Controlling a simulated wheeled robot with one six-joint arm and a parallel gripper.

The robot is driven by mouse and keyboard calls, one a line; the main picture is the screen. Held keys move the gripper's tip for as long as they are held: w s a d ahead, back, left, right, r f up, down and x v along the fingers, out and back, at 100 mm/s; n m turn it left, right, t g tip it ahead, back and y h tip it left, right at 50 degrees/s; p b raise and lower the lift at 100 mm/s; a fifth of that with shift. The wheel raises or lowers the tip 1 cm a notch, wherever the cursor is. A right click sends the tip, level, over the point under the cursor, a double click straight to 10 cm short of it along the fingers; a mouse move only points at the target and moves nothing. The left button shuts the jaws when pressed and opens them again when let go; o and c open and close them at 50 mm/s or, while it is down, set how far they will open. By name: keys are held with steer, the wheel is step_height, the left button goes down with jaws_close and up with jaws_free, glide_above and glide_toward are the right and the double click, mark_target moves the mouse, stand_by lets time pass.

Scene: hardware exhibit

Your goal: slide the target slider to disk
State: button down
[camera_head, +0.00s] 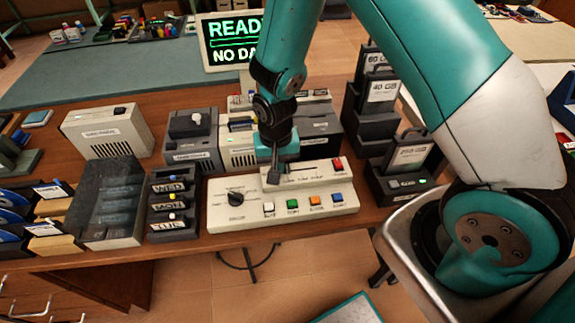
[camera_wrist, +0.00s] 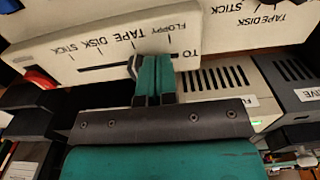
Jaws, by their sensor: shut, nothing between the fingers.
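The beige control panel (camera_head: 240,211) stands on the wooden table, with its slider slot (camera_head: 312,167) in the upper right part. My gripper (camera_head: 273,176) is shut and empty, pointing down at the left part of the slot. In the wrist view the panel is seen upside down, with the slider slot (camera_wrist: 98,67) beside the labels FLOPPY, TAPE, DISK (camera_wrist: 95,42) and STICK. My gripper's teal fingers (camera_wrist: 155,62) cover part of the slot. A small pale and dark knob edge (camera_wrist: 132,66) shows right beside them, near the TAPE mark; whether they touch is unclear.
A dial (camera_head: 237,198) and several coloured buttons (camera_head: 293,203) are on the panel, with a red button (camera_head: 338,163) at its upper right. A rack of labelled cartridges (camera_head: 167,204) stands left, a drive dock (camera_head: 396,186) right. A monitor (camera_head: 232,45) behind reads READY, NO DATA.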

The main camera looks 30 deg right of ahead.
mark_target(291, 171)
steer(key=shift+f, duration=0.2)
steer(key=shift+s+d, duration=0.3)
steer(key=shift+d, duration=0.55)
steer(key=shift+s+d, duration=0.25)
steer(key=shift+d, duration=0.55)
stand_by(0.4)
steer(key=shift+w+a, duration=0.1)
steer(key=shift+a, duration=0.15)
stand_by(0.4)
step_height(291, 171, up, 7)
steer(key=p, duration=0.6)
stand_by(0.3)
